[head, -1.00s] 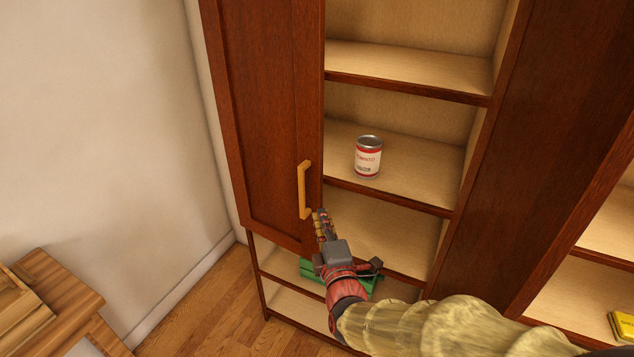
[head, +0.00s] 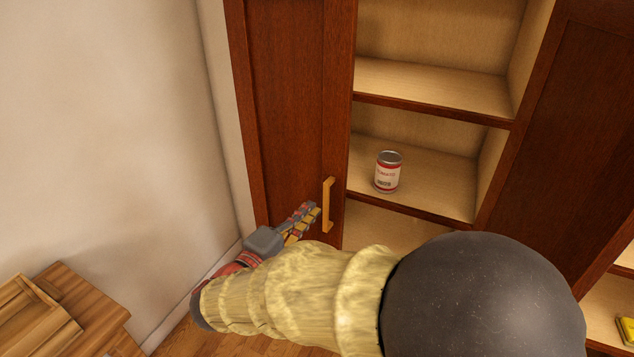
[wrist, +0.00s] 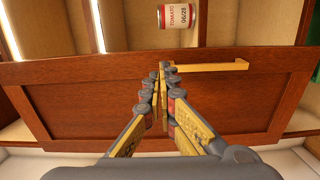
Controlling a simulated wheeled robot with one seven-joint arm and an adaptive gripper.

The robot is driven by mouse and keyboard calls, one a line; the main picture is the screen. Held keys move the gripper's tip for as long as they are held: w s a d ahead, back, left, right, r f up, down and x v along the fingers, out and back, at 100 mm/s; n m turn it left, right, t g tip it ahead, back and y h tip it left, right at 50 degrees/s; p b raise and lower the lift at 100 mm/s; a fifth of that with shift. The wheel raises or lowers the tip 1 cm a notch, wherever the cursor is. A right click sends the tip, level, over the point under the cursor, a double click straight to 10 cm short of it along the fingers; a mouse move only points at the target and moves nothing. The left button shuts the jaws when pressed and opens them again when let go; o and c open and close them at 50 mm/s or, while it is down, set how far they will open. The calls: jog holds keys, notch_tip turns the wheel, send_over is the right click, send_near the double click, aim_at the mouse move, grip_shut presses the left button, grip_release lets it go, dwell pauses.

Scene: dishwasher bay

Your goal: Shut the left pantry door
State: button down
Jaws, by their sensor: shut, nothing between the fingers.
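The left pantry door (head: 290,110) is dark red-brown wood and covers the left part of the pantry front in the head view. It also spans the wrist view (wrist: 80,90). Its yellow bar handle (head: 328,205) is near the door's right edge and also shows in the wrist view (wrist: 215,67). My gripper (head: 312,212) is shut and empty, its fingertips just left of the handle in the head view. In the wrist view the fingertips (wrist: 163,68) are by one end of the handle; I cannot tell if they touch it. My arm hides the door's lower part.
A tomato can (head: 388,172) stands on an open shelf (head: 430,183) right of the door. A dark panel (head: 570,120) stands further right, with a yellow item (head: 626,330) beyond it. A wooden table (head: 60,310) is at lower left, beside a bare wall (head: 110,120).

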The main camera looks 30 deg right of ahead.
jog(key=b, duration=0.3)
send_near(343, 172)
jog(key=x, duration=0.5)
jog(key=shift+w+f, duration=0.1)
jog(key=shift+f, duration=0.2)
jog(key=shift+x, duration=0.9)
jog(key=shift+r, duration=0.1)
jog(key=b+x, duration=0.2)
jog(key=x, duration=0.1)
jog(key=shift+w+d, duration=0.1)
jog(key=shift+d, duration=0.3)
jog(key=shift+w+d, duration=0.1)
jog(key=shift+r, duration=0.2)
